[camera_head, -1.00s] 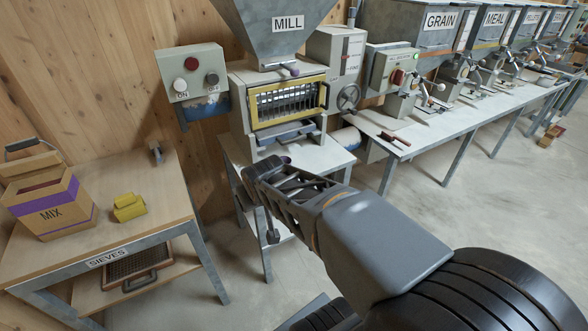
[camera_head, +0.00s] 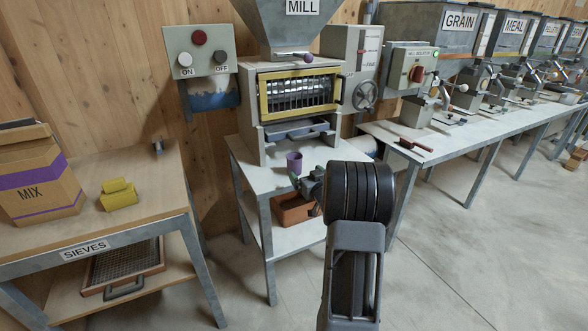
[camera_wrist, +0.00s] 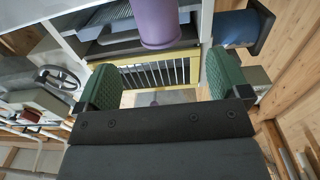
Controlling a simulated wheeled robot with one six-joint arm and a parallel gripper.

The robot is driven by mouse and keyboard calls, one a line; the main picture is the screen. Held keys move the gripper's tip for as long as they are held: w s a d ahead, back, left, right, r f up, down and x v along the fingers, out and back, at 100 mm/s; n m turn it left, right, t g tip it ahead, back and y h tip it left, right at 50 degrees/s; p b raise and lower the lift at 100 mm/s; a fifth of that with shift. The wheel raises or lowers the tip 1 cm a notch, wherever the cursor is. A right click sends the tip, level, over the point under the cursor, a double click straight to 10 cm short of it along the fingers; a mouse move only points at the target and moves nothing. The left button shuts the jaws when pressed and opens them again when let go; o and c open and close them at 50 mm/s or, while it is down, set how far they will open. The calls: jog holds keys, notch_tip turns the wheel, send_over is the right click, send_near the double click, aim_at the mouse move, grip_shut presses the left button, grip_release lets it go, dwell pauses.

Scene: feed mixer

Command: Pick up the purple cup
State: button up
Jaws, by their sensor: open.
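The purple cup (camera_head: 294,163) stands upright on the mill table (camera_head: 262,176), in front of the mill's lower opening. In the wrist view the cup (camera_wrist: 155,22) shows at the top, beyond and between the two green fingers, with its far part cut off by the frame edge. My gripper (camera_wrist: 170,85) is open, with nothing between its fingers. In the head view my gripper (camera_head: 308,184) is just right of and in front of the cup, partly hidden by my own wrist. I cannot tell whether a finger touches the cup.
The mill (camera_head: 290,105) with its yellow-framed window stands behind the cup. An orange-brown box (camera_head: 290,210) is on the shelf below. The sieves table (camera_head: 120,225) at left holds a MIX box (camera_head: 38,185) and a yellow object (camera_head: 118,194). A long bench (camera_head: 470,130) stands right.

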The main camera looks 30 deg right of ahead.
aim_at(294, 160)
jog(key=shift+w+d+b, duration=0.1)
jog(key=shift+w+d, duration=0.2)
jog(key=shift+w, duration=1.4)
jog(key=shift+w+d+b, duration=0.15)
jog(key=shift+w+d, duration=0.15)
jog(key=shift+w, duration=1.35)
jog(key=shift+w+d+b, duration=0.1)
jog(key=shift+w+d, duration=0.2)
jog(key=shift+w, duration=1.4)
jog(key=shift+c, duration=0.3)
jog(key=c, duration=0.9)
